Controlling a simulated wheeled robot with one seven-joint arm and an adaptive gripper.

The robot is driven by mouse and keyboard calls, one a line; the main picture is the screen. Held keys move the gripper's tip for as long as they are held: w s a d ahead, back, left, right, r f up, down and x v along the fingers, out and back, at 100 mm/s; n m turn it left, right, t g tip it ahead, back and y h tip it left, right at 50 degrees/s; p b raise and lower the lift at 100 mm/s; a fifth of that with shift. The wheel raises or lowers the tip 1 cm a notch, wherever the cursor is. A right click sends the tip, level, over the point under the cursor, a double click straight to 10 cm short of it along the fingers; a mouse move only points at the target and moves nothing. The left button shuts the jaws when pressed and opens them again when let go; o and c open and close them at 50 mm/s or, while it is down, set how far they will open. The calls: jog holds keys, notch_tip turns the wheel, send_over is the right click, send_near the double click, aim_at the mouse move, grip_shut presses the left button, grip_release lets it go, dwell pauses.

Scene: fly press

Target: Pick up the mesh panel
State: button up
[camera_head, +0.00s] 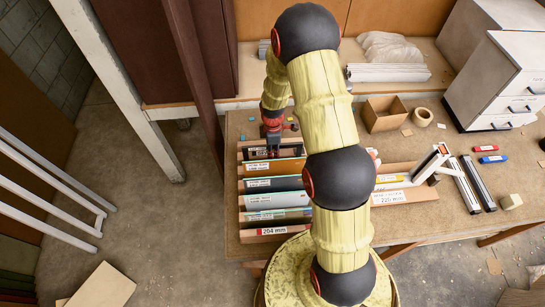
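My arm reaches from the front of the table to a wooden rack (241,190) on the left part of the table. My gripper (273,150), dark with a red collar, points down at the rack's far end. Its fingers are at or just above a dark panel (256,153) with a white label in the farthest slot. The fingers are small and dark against it, so I cannot tell whether they touch it or are open. Nearer slots hold a dark green-grey panel (287,183), a light grey panel (285,200) and a greenish panel (270,216). I cannot tell which is mesh.
A cardboard box (384,114) and a tape roll (422,117) stand beyond my arm. To the right are a white angled fixture (427,165), dark bars (478,183), markers (490,154) and a white drawer cabinet (500,80). A white post (120,75) stands left of the table.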

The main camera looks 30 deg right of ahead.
jog(key=shift+f, duration=0.8)
jog(key=c, duration=0.3)
grip_shut()
